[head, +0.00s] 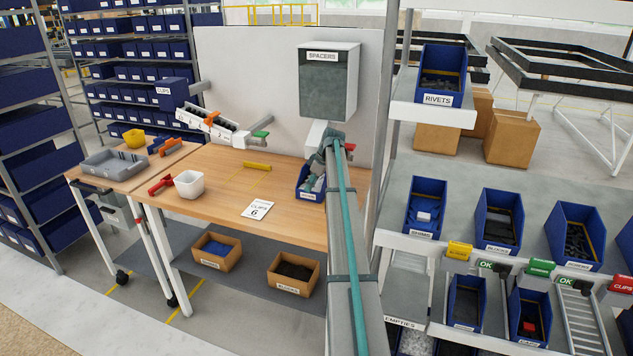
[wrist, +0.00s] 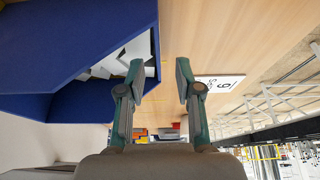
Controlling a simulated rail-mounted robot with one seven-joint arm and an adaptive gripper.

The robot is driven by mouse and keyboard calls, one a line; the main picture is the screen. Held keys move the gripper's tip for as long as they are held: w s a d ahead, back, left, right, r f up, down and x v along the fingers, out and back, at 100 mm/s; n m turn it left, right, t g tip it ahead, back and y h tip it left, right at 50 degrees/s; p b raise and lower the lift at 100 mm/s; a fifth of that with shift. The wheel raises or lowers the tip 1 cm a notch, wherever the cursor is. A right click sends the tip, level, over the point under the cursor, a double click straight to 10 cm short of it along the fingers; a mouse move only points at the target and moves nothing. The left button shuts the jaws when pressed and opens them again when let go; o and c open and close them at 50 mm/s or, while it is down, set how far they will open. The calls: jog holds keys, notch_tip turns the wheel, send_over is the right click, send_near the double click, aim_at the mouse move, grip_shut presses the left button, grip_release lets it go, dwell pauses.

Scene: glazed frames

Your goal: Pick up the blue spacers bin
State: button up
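A blue bin (head: 303,190) with a white label too small to read stands on the wooden workbench, below the cabinet marked SPACERS. My arm covers its right side in the head view. In the wrist view the blue bin (wrist: 60,55) fills the upper left, with pale grey and white pieces inside. My gripper (wrist: 160,78) is open, with nothing held between its fingers. The bin's edge shows between the fingers, the left finger overlapping the bin and the right one outside it. I cannot tell whether they touch it.
A CLIPS card (head: 258,206) lies left of the bin, and a white cup (head: 189,184) farther left. The SPACERS cabinet (head: 329,80) hangs above. A rack of blue bins (head: 426,207) stands right. The bench centre is mostly clear.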

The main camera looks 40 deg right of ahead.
jog(key=p+x, duration=0.1)
jog(key=x, duration=0.2)
jog(key=shift+d+f, duration=0.1)
jog(key=shift+f, duration=0.45)
jog(key=shift+o, duration=0.9)
jog(key=shift+a, duration=0.2)
jog(key=shift+w, duration=0.15)
jog(key=c, duration=0.8)
jog(key=shift+d, duration=0.1)
grip_shut()
jog(key=shift+r, duration=0.1)
